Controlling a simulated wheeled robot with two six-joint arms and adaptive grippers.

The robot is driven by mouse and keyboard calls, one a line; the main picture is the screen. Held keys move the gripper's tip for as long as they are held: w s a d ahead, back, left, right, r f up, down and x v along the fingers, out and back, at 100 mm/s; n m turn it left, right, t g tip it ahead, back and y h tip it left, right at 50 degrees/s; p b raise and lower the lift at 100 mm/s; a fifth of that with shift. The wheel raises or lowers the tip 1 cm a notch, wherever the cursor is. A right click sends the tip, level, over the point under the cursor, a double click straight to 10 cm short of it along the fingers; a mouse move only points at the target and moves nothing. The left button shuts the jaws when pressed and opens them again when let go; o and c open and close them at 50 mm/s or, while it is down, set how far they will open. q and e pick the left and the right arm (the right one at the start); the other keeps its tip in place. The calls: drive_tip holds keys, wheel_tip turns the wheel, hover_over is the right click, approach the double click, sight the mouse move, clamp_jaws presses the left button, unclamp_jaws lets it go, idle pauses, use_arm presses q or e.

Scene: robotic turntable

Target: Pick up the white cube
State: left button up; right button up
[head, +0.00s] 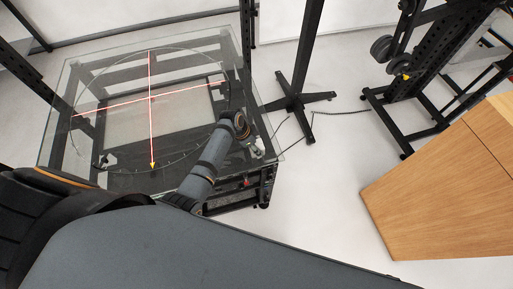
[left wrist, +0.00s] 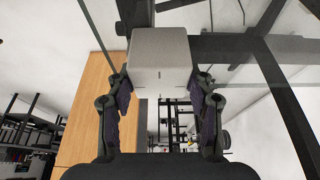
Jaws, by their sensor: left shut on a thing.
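The white cube (left wrist: 160,47) shows pale grey in the left wrist view, at the top middle. My left gripper (left wrist: 161,82) is shut on it, with one finger at each side of the cube. In the head view my left gripper (head: 255,147) is at the right edge of the glass-topped turntable table; it is small there, and the cube cannot be made out clearly. My right gripper is in neither view.
The glass turntable (head: 120,125) has red crossed lines and a yellow marker, and its top looks clear. A black stand (head: 298,100) is behind right. A wooden cabinet (head: 440,195) stands at the right, with bare floor between.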

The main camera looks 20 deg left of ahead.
sight(259, 144)
use_arm(q)
drive_tip(key=shift+r, duration=0.2)
wheel_tip(259, 144, up, 3)
drive_tip(key=shift+w+f, duration=0.1)
drive_tip(key=shift+f, duration=0.1)
drive_tip(key=s+a+r+b, duration=0.2)
drive_tip(key=s+r+b, duration=0.2)
drive_tip(key=s+r, duration=0.6)
drive_tip(key=s, duration=0.4)
drive_tip(key=shift+a, duration=0.25)
